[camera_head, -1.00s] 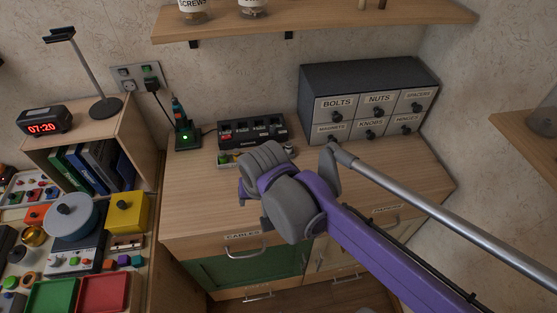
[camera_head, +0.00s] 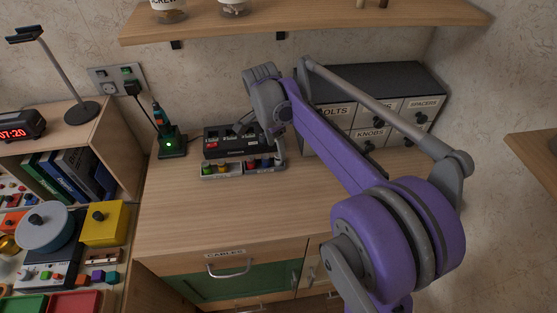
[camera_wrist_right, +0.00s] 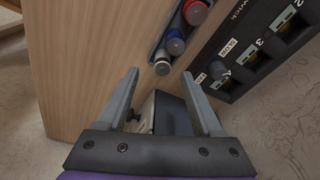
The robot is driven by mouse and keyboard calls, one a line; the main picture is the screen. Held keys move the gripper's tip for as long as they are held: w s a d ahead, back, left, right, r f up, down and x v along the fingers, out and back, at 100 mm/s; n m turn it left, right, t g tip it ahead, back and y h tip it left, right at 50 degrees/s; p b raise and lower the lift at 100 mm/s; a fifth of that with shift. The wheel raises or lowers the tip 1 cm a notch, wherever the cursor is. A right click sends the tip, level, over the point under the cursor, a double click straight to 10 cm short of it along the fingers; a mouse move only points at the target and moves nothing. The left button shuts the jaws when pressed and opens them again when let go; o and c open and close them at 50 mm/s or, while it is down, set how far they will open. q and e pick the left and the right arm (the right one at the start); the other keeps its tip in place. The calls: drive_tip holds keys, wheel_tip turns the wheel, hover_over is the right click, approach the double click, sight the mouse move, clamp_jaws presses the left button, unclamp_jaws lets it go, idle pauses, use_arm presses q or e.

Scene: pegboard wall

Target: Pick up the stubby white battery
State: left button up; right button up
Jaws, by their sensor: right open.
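In the right wrist view a pale, whitish-sided battery with a grey end (camera_wrist_right: 162,66) sits at the near end of a narrow tray (camera_wrist_right: 155,50). It looks like the stubby white one, seen mostly end-on. A blue battery (camera_wrist_right: 175,43) and a red battery (camera_wrist_right: 195,13) lie beside it in a row. My right gripper (camera_wrist_right: 160,73) is open and empty, its two fingers spread to either side of the whitish battery in the picture; the gap in depth cannot be told. In the head view my right gripper (camera_head: 279,155) hangs over the right part of the tray, partly hidden by its wrist.
A black charger (camera_head: 222,140) with numbered slots stands right behind the tray (camera_head: 208,176). A grey drawer cabinet (camera_head: 385,82) stands to the right, close to my arm. A soldering iron stand (camera_head: 170,143) is at left. The front wooden top (camera_head: 220,215) is clear.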

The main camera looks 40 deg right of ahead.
sight(279, 160)
drive_tip(key=f, duration=0.2)
drive_tip(key=d+f, duration=0.1)
drive_tip(key=f, duration=0.2)
drive_tip(key=shift+w+d, duration=0.1)
drive_tip(key=shift+w, duration=0.05)
drive_tip(key=shift+c, duration=0.2)
clamp_jaws()
